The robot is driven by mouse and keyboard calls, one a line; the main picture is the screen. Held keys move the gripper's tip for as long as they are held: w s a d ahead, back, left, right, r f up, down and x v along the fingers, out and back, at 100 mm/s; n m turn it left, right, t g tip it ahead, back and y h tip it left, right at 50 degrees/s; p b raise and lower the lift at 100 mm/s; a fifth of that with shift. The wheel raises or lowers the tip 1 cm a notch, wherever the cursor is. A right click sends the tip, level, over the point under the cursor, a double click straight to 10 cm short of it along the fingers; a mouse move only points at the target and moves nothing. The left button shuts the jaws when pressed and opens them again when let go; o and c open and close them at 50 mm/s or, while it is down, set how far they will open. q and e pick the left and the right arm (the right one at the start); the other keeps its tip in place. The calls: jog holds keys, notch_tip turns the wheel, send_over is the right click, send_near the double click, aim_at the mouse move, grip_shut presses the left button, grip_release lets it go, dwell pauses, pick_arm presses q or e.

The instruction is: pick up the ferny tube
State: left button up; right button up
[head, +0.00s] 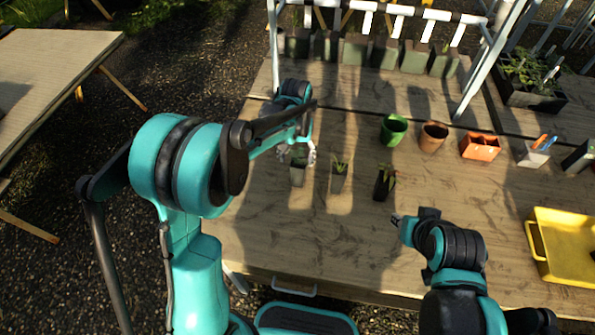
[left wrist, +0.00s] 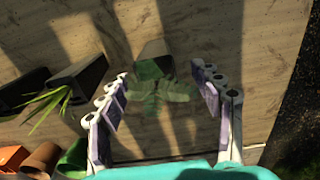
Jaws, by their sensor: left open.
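The ferny tube (head: 298,174) is a dark square tube with feathery green leaves, the leftmost of three on the wooden table. In the left wrist view the ferny tube (left wrist: 158,48) lies between my fingers, its leaves (left wrist: 160,90) spreading across the gap. My left gripper (head: 298,153) is open over it, a finger on either side; it also shows in the left wrist view (left wrist: 165,105). The gripper partly hides the tube in the head view, and I cannot tell whether the leaves touch the fingers. My right gripper (head: 398,219) is near the table front; its jaws are unclear.
A spiky-leaved tube (head: 340,177) and another dark tube (head: 384,182) stand to the right. Behind are a green pot (head: 393,130), a brown pot (head: 433,136) and an orange planter (head: 480,146). A yellow tray (head: 538,243) is at the right. The table's front middle is clear.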

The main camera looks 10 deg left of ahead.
aim_at(298, 173)
pick_arm(q)
jog(key=shift+w+d+f, duration=0.2)
jog(key=shift+d+f, duration=0.1)
jog(key=shift+f, duration=0.45)
notch_tip(298, 173, down, 7)
jog(key=b, duration=0.3)
jog(key=shift+f, duration=0.15)
jog(key=shift+c, duration=0.9)
jog(key=c, duration=1.2)
